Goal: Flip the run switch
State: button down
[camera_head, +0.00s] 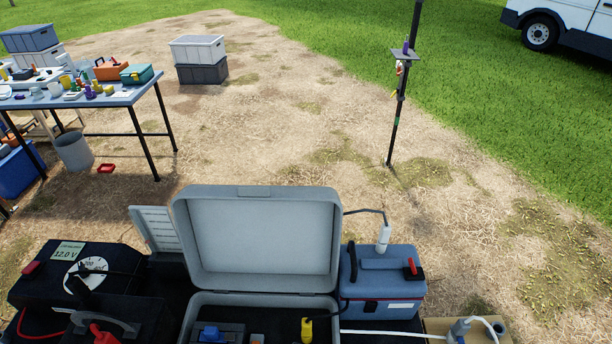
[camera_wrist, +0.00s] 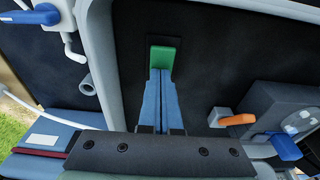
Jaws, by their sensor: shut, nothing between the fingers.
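In the wrist view, a small green rocker-like piece (camera_wrist: 165,57), which looks like the run switch, stands in a dark recess on a black panel (camera_wrist: 215,55). My gripper (camera_wrist: 160,74) is shut, its two blue fingers side by side with nothing between them. The fingertips are right at the lower edge of the green piece and overlap it in the picture. I cannot tell whether they press on it or which way it is set. In the head view, the open grey case (camera_head: 262,243) is at the bottom middle; the green piece and my gripper cannot be made out there.
In the wrist view, an orange lever (camera_wrist: 237,120) and a blue lever (camera_wrist: 284,147) are at right. Another blue lever (camera_wrist: 46,14) is at upper left. In the head view, a blue box (camera_head: 382,278) and a black 12.0 V unit (camera_head: 50,262) flank the case.

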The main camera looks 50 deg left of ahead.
jog(key=shift+s+d+f, duration=0.15)
jog(key=shift+s+d, duration=0.05)
jog(key=shift+s, duration=0.1)
jog(key=shift+s+d+p, duration=0.5)
jog(key=shift+d+p, duration=0.1)
jog(key=shift+p, duration=0.1)
jog(key=shift+r, duration=0.25)
jog(key=r+p, duration=0.4)
jog(key=shift+s+d+r+p, duration=0.2)
jog(key=shift+r+p, duration=0.1)
jog(key=shift+p, duration=0.1)
notch_tip(320, 180, up, 9)
jog(key=s+d+b, duration=0.1)
jog(key=shift+d, duration=0.25)
jog(key=shift+f+b, duration=0.15)
jog(key=shift+b, duration=0.2)
